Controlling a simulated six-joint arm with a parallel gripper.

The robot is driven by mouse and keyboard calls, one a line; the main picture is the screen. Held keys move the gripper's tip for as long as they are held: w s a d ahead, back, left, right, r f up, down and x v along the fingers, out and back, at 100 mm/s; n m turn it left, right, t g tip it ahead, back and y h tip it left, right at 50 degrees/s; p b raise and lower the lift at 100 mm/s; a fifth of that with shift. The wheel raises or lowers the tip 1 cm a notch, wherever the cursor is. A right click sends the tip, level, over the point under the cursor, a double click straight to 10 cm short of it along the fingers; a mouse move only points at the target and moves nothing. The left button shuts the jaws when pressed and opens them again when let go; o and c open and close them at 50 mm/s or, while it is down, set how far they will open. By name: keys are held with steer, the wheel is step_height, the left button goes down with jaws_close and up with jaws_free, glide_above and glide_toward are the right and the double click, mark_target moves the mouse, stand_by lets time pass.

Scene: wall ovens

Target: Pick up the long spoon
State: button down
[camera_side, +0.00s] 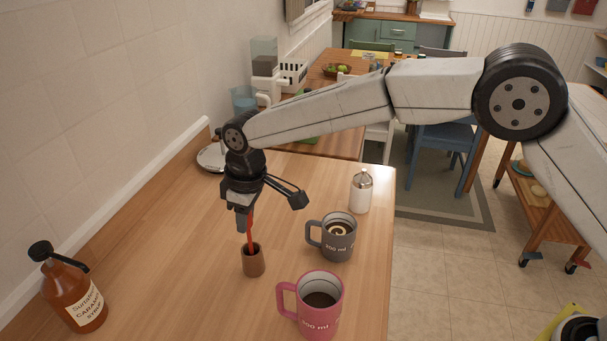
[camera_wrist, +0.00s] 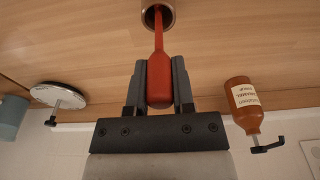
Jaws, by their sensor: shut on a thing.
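The long spoon is red. In the side view its thin shaft (camera_side: 250,236) shows between my gripper (camera_side: 243,222) and a small brown cup (camera_side: 253,261). In the wrist view the spoon (camera_wrist: 159,62) lies between the two fingers of my gripper (camera_wrist: 160,82), which are shut on its thick end. Its thin part runs into the mouth of the brown cup (camera_wrist: 146,14), and the end inside is hidden. The cup stands on the wooden counter (camera_side: 190,260).
A grey mug (camera_side: 343,247) and a pink mug (camera_side: 330,315) with dark drinks stand right of the cup. A white shaker (camera_side: 360,194) stands behind them. A caramel syrup bottle (camera_side: 75,295) is at left. The counter between bottle and cup is clear.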

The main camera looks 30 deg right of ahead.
steer(key=shift+r, duration=0.1)
step_height(320, 180, up, 10)
steer(key=shift+f, duration=0.1)
stand_by(0.7)
stand_by(0.4)
